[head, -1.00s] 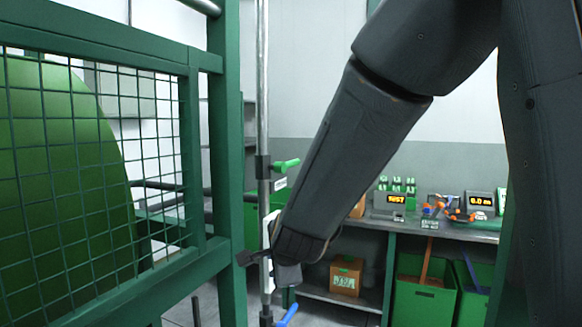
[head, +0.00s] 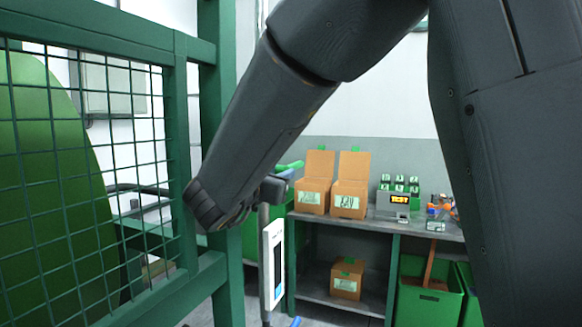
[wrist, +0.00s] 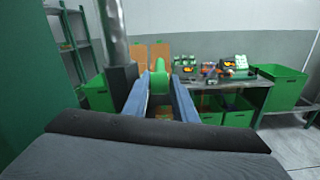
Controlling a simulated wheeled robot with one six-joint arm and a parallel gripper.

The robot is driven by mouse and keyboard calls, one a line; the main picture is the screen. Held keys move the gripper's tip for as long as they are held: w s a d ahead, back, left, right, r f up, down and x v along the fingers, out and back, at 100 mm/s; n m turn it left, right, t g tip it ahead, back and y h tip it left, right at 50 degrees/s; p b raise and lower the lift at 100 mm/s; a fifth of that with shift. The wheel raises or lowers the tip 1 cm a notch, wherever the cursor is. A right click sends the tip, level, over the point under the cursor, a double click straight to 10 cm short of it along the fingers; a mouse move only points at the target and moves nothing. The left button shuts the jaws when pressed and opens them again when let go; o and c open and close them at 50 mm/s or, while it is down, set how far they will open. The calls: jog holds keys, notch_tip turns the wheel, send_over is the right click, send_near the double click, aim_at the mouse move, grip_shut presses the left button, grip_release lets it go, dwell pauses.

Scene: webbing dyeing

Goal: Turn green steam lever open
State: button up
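The green steam lever (head: 291,165) sticks out to the right from the upright pipe, which my arm largely hides in the head view. In the wrist view the lever (wrist: 160,80) lies between the two blue-grey fingers of my gripper (wrist: 161,85). The fingers stand apart on either side of it, and I see no firm grip. In the head view my gripper (head: 283,178) is at the lever's height, partly hidden by my wrist.
A green mesh guard (head: 90,180) stands close on the left. A white panel (head: 272,262) hangs by the pipe below my gripper, with a blue handle (head: 295,321) lower down. A bench (head: 430,231) with cardboard boxes (head: 313,195) stands behind, green bins (head: 425,295) under it.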

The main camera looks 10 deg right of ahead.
aim_at(294, 167)
jog(key=p+x, duration=0.2)
jog(key=x, duration=0.6)
jog(key=shift+w+d, duration=0.1)
grip_shut()
